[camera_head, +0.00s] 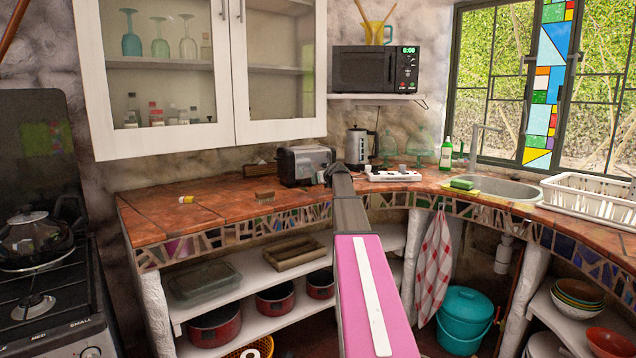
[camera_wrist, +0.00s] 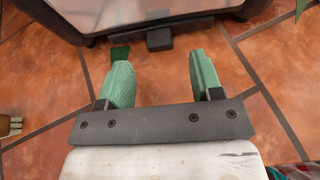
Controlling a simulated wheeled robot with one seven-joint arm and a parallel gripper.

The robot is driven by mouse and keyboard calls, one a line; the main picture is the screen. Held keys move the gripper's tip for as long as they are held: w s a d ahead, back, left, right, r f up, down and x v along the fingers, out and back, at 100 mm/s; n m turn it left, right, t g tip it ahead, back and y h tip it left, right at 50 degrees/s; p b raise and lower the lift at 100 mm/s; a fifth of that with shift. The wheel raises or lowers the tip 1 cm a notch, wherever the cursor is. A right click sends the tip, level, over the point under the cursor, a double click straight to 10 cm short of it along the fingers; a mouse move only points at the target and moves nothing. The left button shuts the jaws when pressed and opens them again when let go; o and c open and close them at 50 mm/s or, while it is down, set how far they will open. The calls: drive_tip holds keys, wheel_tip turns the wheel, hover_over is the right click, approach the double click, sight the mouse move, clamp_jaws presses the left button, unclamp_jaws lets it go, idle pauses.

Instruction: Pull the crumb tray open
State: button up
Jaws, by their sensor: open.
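The toaster (camera_head: 298,166), grey and dark, stands on the tiled counter below the wall cabinet. Its lower edge (camera_wrist: 80,25) crosses the top of the wrist view. A small dark tab (camera_wrist: 159,40), which looks like the crumb tray's handle, sticks out under that edge. My gripper (camera_wrist: 160,65) is open, with its two green fingers apart and nothing between them. The tab lies just beyond the fingertips, roughly centred between them, and appears apart from them.
A white power strip (camera_head: 393,175) and a kettle (camera_head: 358,147) stand to the right. The counter's left part (camera_head: 165,222) is mostly clear.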

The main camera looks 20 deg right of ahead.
sight(318, 188)
drive_tip(key=shift+x, duration=1.6)
clamp_jaws()
drive_tip(key=s+d, duration=0.1)
drive_tip(key=s, duration=1.2)
drive_tip(key=shift+d, duration=0.4)
drive_tip(key=shift+s, duration=0.1)
unclamp_jaws()
